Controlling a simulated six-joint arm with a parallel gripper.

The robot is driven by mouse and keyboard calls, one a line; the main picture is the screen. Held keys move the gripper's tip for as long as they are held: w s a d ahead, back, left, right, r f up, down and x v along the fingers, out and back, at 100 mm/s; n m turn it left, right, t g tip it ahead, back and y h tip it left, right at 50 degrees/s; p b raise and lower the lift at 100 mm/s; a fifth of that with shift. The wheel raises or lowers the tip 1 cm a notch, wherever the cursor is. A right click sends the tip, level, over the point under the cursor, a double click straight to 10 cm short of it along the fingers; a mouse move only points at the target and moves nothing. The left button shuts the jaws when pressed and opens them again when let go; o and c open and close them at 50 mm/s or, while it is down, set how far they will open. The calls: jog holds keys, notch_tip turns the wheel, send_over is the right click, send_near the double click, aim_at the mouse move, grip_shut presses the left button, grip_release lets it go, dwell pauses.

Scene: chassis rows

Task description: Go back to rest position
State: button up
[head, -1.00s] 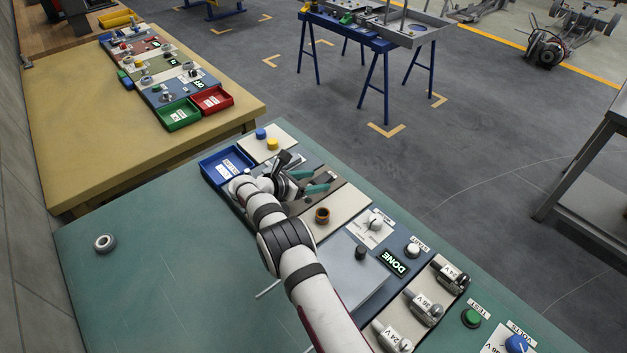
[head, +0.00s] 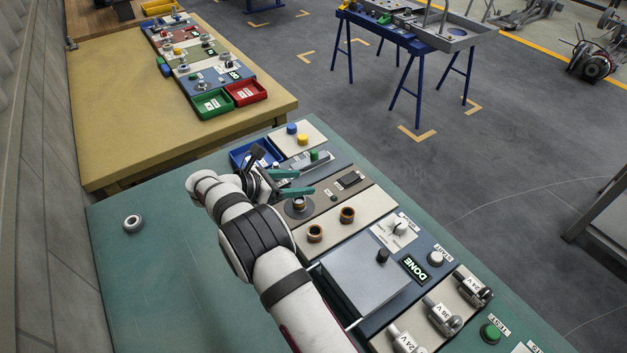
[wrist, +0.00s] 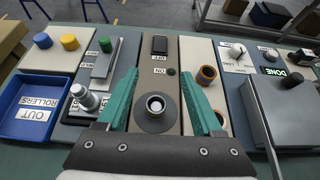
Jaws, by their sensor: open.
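My gripper (head: 292,182) is open, with two green fingers, above the panel row on the green table (head: 160,280). The wrist view shows the gripper (wrist: 160,90) with its fingers apart on either side of a round dark-based post with a light ring top (wrist: 155,104). That post (head: 299,205) also shows in the head view just beneath the fingers. Nothing is held; I cannot tell the exact height of the fingers over it. Two brown rings (head: 347,215) sit on the cream panel beside it. A lit DONE sign (head: 414,268) is on the blue panel.
A blue OUT ROLLERS tray (wrist: 35,105) lies left of the gripper. A grey box (head: 362,278) with a dark knob, and several lamp fittings (head: 441,315), stand nearer. A loose grey ring (head: 132,222) lies on the open table at left. A yellow table (head: 120,110) stands behind.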

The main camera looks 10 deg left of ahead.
jog(key=shift+s+a, duration=0.1)
dwell(0.3)
jog(key=s+d+r+m+g+y, duration=0.1)
jog(key=s+d+r+m+g, duration=0.25)
jog(key=d+r+m, duration=0.35)
jog(key=s+d+r+m+g+y, duration=0.1)
jog(key=s+d+r+m+g, duration=0.3)
jog(key=d, duration=0.6)
jog(key=s+d+r+m+g+y, duration=0.1)
jog(key=s+d+m+y, duration=0.15)
jog(key=s+m, duration=0.35)
jog(key=s+d+r+m+g+y, duration=0.15)
jog(key=s+d+m, duration=0.25)
jog(key=s, duration=0.5)
jog(key=s+a+f+m+t+y, duration=0.1)
jog(key=s+m+y, duration=0.3)
jog(key=s+m, duration=0.7)
jog(key=s+a+f, duration=0.1)
jog(key=s, duration=0.3)
jog(key=shift+s+m+y, duration=0.15)
jog(key=shift+m+y, duration=0.15)
